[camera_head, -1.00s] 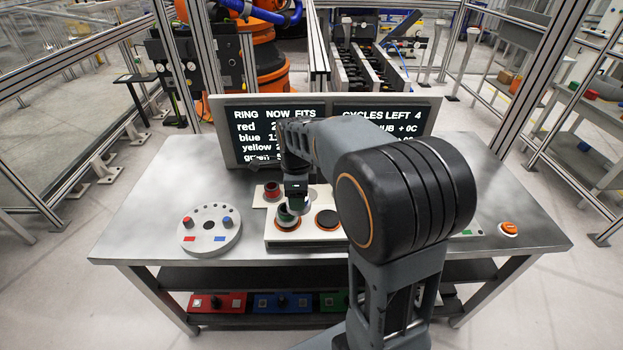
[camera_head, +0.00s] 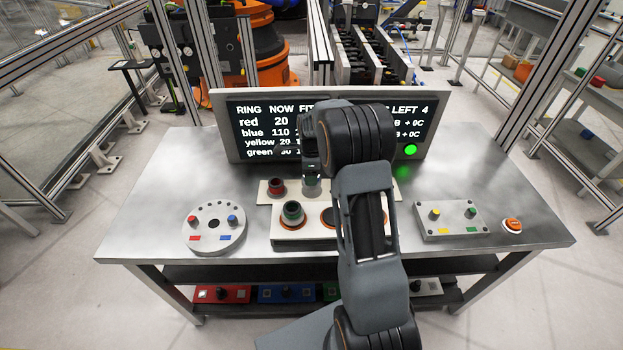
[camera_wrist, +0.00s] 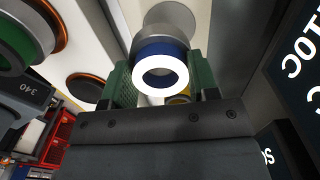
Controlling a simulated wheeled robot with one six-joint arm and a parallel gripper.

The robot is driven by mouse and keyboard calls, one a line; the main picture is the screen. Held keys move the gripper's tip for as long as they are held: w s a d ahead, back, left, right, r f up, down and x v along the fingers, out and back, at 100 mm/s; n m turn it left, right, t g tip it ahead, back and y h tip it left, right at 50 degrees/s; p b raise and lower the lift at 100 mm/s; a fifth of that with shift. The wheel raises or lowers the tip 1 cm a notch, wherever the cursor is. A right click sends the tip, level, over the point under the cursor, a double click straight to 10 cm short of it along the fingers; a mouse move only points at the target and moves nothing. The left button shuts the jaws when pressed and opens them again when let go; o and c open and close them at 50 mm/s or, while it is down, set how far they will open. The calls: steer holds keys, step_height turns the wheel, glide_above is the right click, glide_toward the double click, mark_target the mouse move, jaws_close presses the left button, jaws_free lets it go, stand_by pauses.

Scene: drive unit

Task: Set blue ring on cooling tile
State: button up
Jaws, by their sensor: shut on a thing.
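My gripper (camera_head: 312,178) is over the back part of the pale fixture, in front of the display. In the wrist view my gripper (camera_wrist: 160,82) has its green pads shut on the blue ring (camera_wrist: 155,48), which has a bright white end face. The ring is hard to make out in the head view. A grey round disc (camera_wrist: 170,15) shows on the pale surface beyond the ring; I cannot tell whether it is the cooling tile, or whether the ring touches anything below.
A green ring (camera_head: 292,212) sits on the fixture's left front pad. The right front pad (camera_head: 327,217) is partly behind my arm. A red ring (camera_head: 276,187) stands at the back left. A round dial unit (camera_head: 213,245) is left, a knob box (camera_head: 450,222) and orange button (camera_head: 512,225) right.

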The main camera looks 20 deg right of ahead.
steer(key=shift+w+d+f, duration=0.35)
steer(key=shift+d+f, duration=0.05)
steer(key=shift+f, duration=0.15)
steer(key=shift+f+p, duration=0.65)
steer(key=shift+f, duration=0.95)
steer(key=shift+f, duration=0.1)
steer(key=o, duration=1.3)
steer(key=shift+f, duration=0.1)
